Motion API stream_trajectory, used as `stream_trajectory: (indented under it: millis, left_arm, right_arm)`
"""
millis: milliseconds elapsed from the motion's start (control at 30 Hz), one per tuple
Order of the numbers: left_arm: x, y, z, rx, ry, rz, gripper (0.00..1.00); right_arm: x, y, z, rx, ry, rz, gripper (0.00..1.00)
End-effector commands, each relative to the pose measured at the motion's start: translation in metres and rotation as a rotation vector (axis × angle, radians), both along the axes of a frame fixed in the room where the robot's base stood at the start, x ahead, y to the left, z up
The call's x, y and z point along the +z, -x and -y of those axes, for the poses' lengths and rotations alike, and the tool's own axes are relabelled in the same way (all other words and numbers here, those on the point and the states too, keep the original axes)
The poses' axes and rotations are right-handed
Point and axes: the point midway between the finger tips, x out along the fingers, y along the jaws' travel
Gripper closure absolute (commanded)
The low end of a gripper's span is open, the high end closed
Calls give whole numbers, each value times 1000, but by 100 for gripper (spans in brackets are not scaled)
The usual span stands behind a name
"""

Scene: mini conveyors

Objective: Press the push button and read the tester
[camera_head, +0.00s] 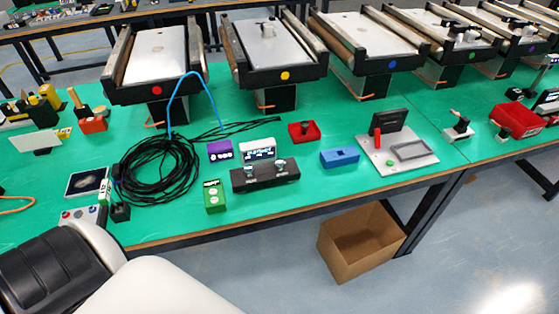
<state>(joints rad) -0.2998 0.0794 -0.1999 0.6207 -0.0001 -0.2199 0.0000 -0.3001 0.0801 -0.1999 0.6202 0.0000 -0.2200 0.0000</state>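Several small devices stand on the green table, and I cannot tell for sure which one is the tester. A green box (214,196) with a small dark display and round light spots stands near the front edge. A purple box (220,151) and a white box with a lit display (258,150) stand behind a black block (265,175) with two metal knobs. A grey control box (82,215) with red and blue round buttons sits at the front left. A grey plate (398,165) at the right carries a small green button-like disc (390,163). Neither gripper shows.
Coiled black cable (155,170) lies at the left-middle. Mini conveyors (275,50) line the back. A cardboard box (360,243) stands on the floor. My white and black body parts cover the lower left.

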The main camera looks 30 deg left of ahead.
Motion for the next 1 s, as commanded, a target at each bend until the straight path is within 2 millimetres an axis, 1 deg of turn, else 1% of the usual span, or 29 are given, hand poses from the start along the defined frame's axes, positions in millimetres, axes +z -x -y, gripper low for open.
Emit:
stream_trajectory:
  millis: [33, 200, 267, 1000]
  left_arm:
    - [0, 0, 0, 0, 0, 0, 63]
    - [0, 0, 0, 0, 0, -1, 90]
    - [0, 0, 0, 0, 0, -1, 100]
    - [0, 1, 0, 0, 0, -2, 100]
  right_arm:
    - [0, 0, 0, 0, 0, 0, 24]
    - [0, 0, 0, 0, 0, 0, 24]
    - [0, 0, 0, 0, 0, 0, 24]
    - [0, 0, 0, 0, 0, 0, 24]
